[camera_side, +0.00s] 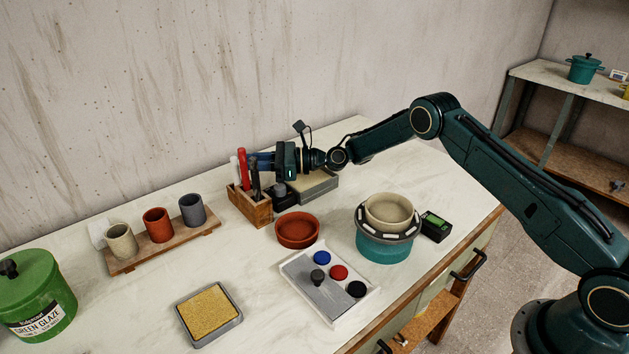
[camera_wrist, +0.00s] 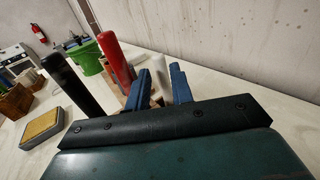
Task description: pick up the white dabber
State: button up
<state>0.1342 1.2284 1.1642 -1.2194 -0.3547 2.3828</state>
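The white dabber (camera_wrist: 157,95) shows as a pale rod between my two blue fingers in the wrist view; its lower part is hidden. My gripper (camera_wrist: 160,84) is open, with the fingers apart on either side of it, and I see no clear contact. A red dabber (camera_side: 242,167) and a black dabber (camera_side: 255,180) stand in the holder; the wrist view shows the red one (camera_wrist: 115,58) and black one (camera_wrist: 76,85) left of my fingers.
A terracotta bowl (camera_side: 297,230), a teal wheel (camera_side: 384,245) with a cream bowl (camera_side: 389,212), and a paint tray (camera_side: 318,297) stand in front. Cups on a board (camera_side: 160,253) stand left. The wall is close behind.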

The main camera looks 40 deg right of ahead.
aim_at(234, 163)
jog(key=shift+x, duration=2.2)
jog(key=shift+c, duration=0.4)
grip_shut()
